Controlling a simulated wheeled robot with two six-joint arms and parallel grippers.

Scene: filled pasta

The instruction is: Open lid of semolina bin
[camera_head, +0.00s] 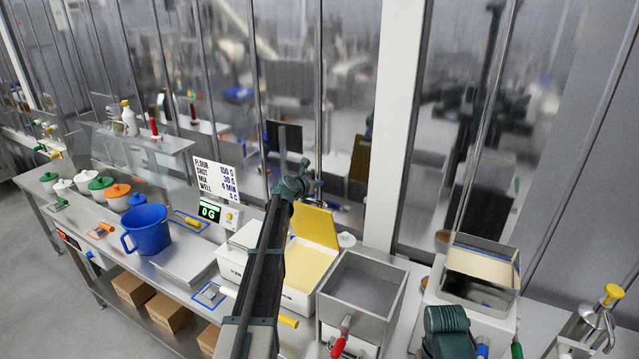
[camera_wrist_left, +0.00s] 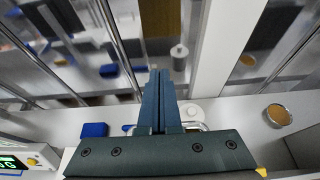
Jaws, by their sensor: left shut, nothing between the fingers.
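The bin with the yellow lid (camera_head: 315,227) is at the middle of the head view. The lid stands raised at the back, tilted rearward, and pale yellow semolina (camera_head: 308,266) shows inside the white bin (camera_head: 296,302). My left gripper (camera_head: 304,174) is above the back of the bin, near the lid's top edge; I cannot tell whether it touches the lid. Its fingers are shut together and empty, as the left wrist view (camera_wrist_left: 160,95) also shows. My left arm covers part of the bin and its neighbour. A dark green part of my right arm (camera_head: 448,330) shows at the bottom; its fingers cannot be made out.
A white bin (camera_head: 231,262) stands to the left, an empty steel container (camera_head: 362,286) to the right. A scale display (camera_head: 209,211), a recipe sign (camera_head: 215,178) and a blue jug (camera_head: 147,229) are farther left. Glass panels and a white post (camera_head: 390,120) rise behind the counter.

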